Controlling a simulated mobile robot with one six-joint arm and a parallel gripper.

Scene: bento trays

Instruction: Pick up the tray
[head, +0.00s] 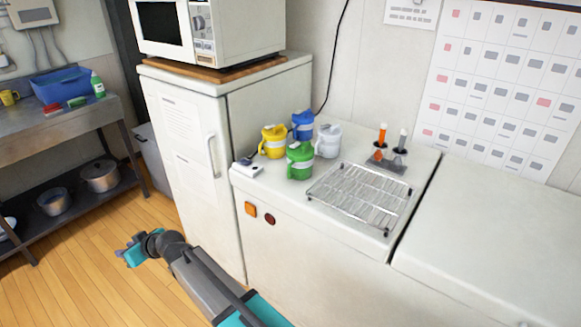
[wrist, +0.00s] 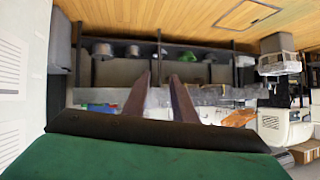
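No plain bento tray shows clearly in either view. The closest thing to a tray is a flat silver wire rack (head: 362,195) on the white counter, with nothing on it. My gripper (head: 122,252) is low over the wooden floor at the left, well away from the rack and below counter height. In the wrist view my gripper's two fingers (wrist: 160,76) stand apart with nothing between them. The wrist view looks upside down toward the dark shelf and does not show the rack.
Yellow (head: 273,142), blue (head: 302,124), green (head: 300,161) and white (head: 328,141) jugs stand left of the rack. A white fridge (head: 190,150) rises beside the counter. The right counter (head: 490,235) is clear.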

